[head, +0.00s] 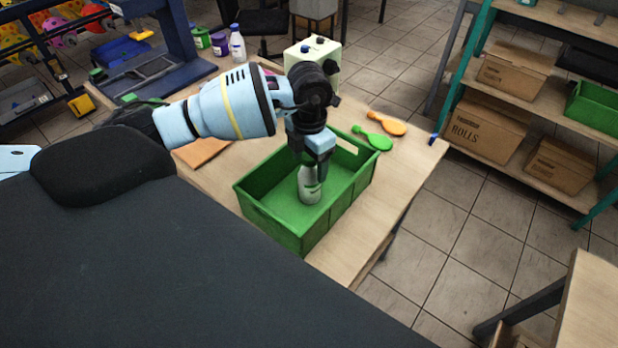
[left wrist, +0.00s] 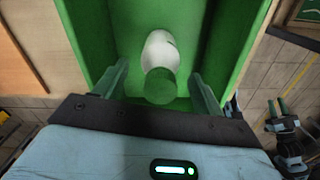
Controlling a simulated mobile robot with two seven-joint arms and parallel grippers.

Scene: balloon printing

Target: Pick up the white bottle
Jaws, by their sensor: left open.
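The white bottle (head: 310,190) stands in the green crate (head: 270,218) on the wooden table. In the left wrist view the bottle (left wrist: 160,50) shows its white body and green cap, with the cap toward me. My left gripper (head: 318,160) is right above the bottle, pointing down, and hides its top in the head view. In the left wrist view the left gripper's fingers (left wrist: 158,88) are apart, one on each side of the cap, with gaps on both sides. My right gripper (left wrist: 277,106) shows small at the right of the left wrist view, its two fingers apart.
Green and orange paddle-shaped things (head: 374,138) lie behind the crate. A whitish box-shaped device (head: 325,50) and another white bottle (head: 237,45) stand at the back. A shelf with cardboard boxes (head: 487,127) is at the right. The crate walls surround the bottle.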

